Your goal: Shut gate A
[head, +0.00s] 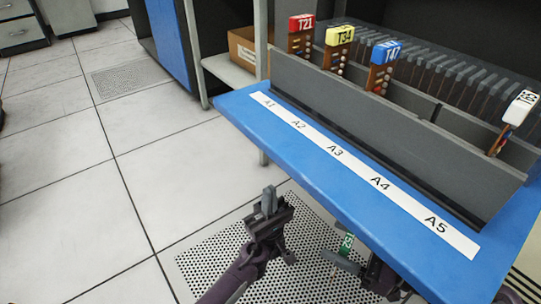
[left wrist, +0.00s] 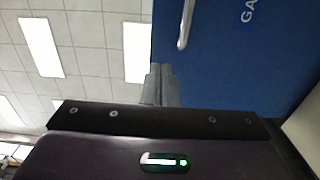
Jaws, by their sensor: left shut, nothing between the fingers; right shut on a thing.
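In the left wrist view a blue panel (left wrist: 225,85) fills the upper right, with white lettering starting "GA", cut off by the frame edge, and a pale bar-like handle (left wrist: 185,25). I take it for gate A; how far open it stands cannot be told. My left gripper (head: 268,199) is shut and empty, low over the floor in front of the blue shelf. Its fingertips (left wrist: 160,84) show before the panel's left edge, apart from the handle as far as I can see. My right gripper (head: 340,258) is below the shelf edge, shut on a green-topped card (head: 346,244), partly hidden.
The blue shelf (head: 235,102), labelled A1 to A5, carries a grey rack (head: 390,128). In it stand red T21 (head: 301,22), yellow T34 (head: 340,35), blue T47 (head: 387,51) and a tilted white-topped card (head: 520,107). Open tiled floor (head: 70,180) lies left.

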